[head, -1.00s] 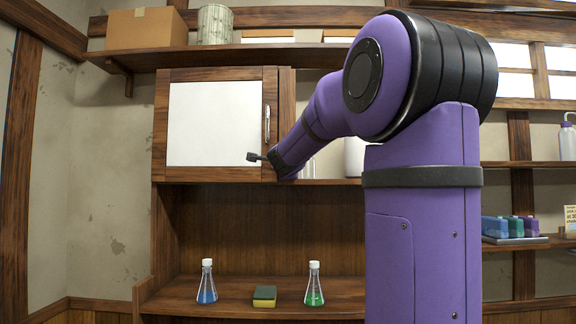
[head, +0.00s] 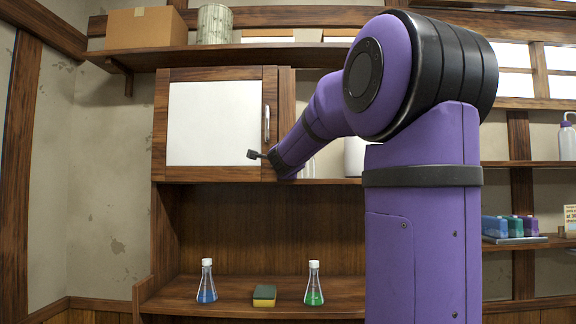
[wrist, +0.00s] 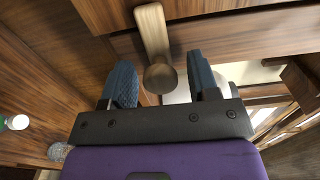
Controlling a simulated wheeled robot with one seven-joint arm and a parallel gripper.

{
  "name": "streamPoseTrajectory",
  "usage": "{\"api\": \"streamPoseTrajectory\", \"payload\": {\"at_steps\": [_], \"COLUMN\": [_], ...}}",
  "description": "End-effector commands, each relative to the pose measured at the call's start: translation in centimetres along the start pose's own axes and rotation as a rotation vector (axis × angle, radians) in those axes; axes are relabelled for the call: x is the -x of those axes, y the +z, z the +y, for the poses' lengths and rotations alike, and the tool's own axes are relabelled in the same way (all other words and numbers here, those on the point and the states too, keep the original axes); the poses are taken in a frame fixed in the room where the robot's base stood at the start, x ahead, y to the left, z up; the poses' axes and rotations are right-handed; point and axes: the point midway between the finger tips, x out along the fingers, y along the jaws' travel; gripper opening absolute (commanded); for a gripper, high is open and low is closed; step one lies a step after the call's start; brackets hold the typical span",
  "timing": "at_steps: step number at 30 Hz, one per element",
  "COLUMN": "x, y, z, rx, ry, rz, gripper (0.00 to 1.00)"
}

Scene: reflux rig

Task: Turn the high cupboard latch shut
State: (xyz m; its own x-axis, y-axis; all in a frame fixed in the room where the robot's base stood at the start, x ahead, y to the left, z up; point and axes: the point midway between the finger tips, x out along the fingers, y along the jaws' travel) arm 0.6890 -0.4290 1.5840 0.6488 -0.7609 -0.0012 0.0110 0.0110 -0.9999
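The cupboard (head: 213,123) hangs high on the back wall. Its door has a white panel in a wooden frame and a metal handle on its right side. The latch (wrist: 152,30) shows in the wrist view as a pale wooden bar with a round knob (wrist: 160,79) at its near end. The bar runs up from the knob over a brown wooden board. My gripper (wrist: 160,66) is open, one blue-grey finger on each side of the knob, with gaps on both sides.
Below the cupboard, a counter (head: 235,309) carries a flask of blue liquid (head: 207,283), a sponge (head: 264,295) and a flask of green liquid (head: 314,285). A shelf above holds a cardboard box (head: 146,28) and a canister (head: 215,24). Shelves with bottles stand at the right.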

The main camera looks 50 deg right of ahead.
Motion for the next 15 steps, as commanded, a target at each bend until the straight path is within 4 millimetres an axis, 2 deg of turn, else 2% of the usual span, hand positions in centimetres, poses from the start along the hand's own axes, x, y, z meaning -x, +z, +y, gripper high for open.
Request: {"api": "streamPoseTrajectory", "payload": {"at_steps": [5,8,15], "x": [0.4,1.3,5.5], "y": [0.0,0.0,0.0], "z": [-0.1,-0.1,-0.1], "rx": [0.000,-0.001,-0.001], "ry": [-0.002,-0.002,-0.002], "rz": [-0.001,-0.001,-0.001], "gripper": [0.55,0.55,0.55]}}
